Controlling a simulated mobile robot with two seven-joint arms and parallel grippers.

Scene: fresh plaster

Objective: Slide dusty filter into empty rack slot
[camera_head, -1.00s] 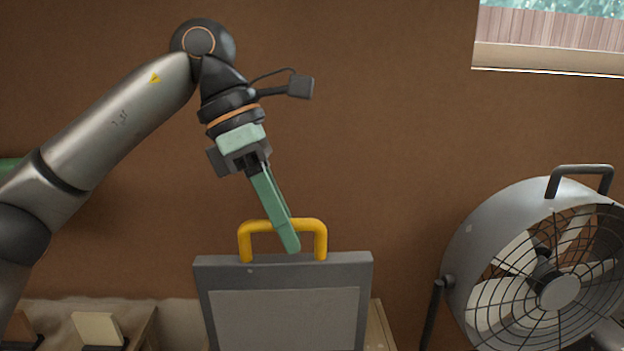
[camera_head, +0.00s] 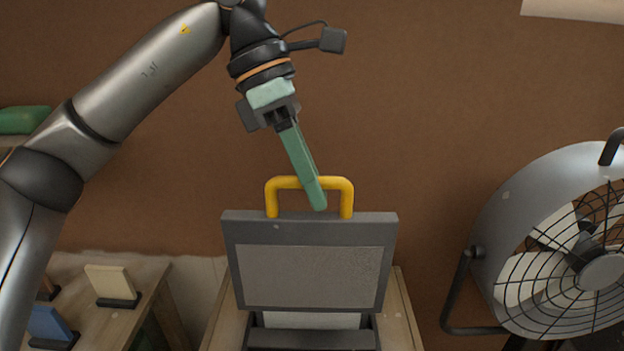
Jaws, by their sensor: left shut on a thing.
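The filter (camera_head: 310,277) is a grey-framed flat panel with a lighter, speckled grey face and a yellow handle (camera_head: 335,184) on top. It hangs nearly upright in the middle of the head view. My left gripper (camera_head: 318,205) comes down from above, its green fingers slanting across the handle, shut on it. A dark rack (camera_head: 312,340) shows below the filter, with a pale panel (camera_head: 310,320) in it. The filter hides most of the rack, so I cannot tell its slots. My right gripper is not in view.
A wooden stand (camera_head: 402,320) is under the rack. A large grey fan (camera_head: 520,240) stands at the right. At lower left, a wooden table (camera_head: 135,318) holds a cream block (camera_head: 108,281) and a blue block (camera_head: 48,324) in dark holders.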

